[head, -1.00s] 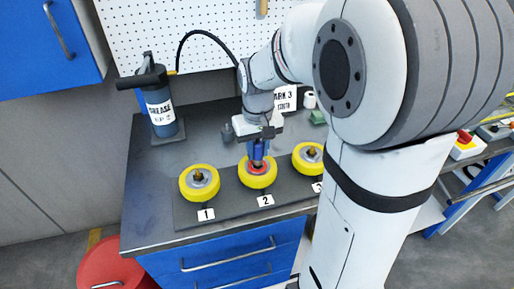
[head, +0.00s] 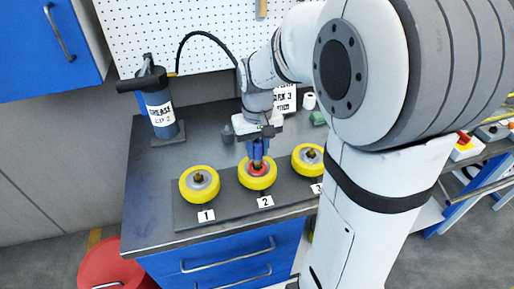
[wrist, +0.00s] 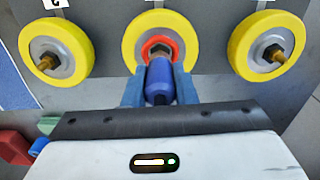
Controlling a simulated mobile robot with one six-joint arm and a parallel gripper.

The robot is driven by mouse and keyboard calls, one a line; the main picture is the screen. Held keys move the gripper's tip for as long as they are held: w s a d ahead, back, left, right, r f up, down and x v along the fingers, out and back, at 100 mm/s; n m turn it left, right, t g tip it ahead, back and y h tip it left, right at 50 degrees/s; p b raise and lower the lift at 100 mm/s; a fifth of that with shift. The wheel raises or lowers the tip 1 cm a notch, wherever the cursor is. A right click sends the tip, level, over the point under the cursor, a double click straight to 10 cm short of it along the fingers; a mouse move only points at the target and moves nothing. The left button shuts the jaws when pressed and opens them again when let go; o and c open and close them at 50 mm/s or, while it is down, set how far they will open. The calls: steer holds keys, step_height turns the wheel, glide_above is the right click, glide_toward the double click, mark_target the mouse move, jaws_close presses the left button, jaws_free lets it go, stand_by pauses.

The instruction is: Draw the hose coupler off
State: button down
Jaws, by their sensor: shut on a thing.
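A blue hose coupler (wrist: 158,82) with a grey tip is between the two blue fingers of my gripper (wrist: 158,92) in the wrist view. My gripper is shut on it. In the head view my gripper (head: 258,150) is right above wheel 2 (head: 245,179), a yellow wheel with a red ring round its hub. The coupler's tip meets the hub fitting (wrist: 158,48) in the wrist view. I cannot tell whether it is still seated on it or just clear. The black hose (head: 205,35) arches from the grease pump (head: 160,110) toward my wrist.
Yellow wheels with brass fittings stand on either side, wheel 1 (head: 186,190) at left and wheel 3 (head: 300,168) at right. They sit on a dark mat (head: 235,210) on the bench. A pegboard (head: 150,30) rises behind. The bench left of the mat is clear.

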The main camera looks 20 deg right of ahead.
mark_target(257, 142)
steer(key=shift+r+p, duration=1.2)
steer(key=shift+r, duration=0.5)
